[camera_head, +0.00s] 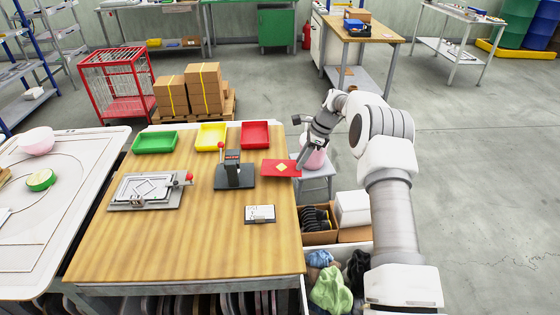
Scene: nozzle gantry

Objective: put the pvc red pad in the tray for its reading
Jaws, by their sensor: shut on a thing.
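A flat red pad (279,168) with a pale yellow diamond on it is held by its right side in my gripper (299,166). It is above or beside the right edge of the wooden table (190,247); its exact height I cannot tell. My gripper is shut on it. At the back of the table stand a green tray (155,141), a yellow tray (210,137) and a red tray (255,135), all apparently empty. A dark gauge (234,174) with a small red display stands left of the pad; the reading is too small to read.
A small white card on a holder (260,214) lies at front right. A grey stool (317,174) and open boxes (320,232) stand right of the table. The table's front middle is clear.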

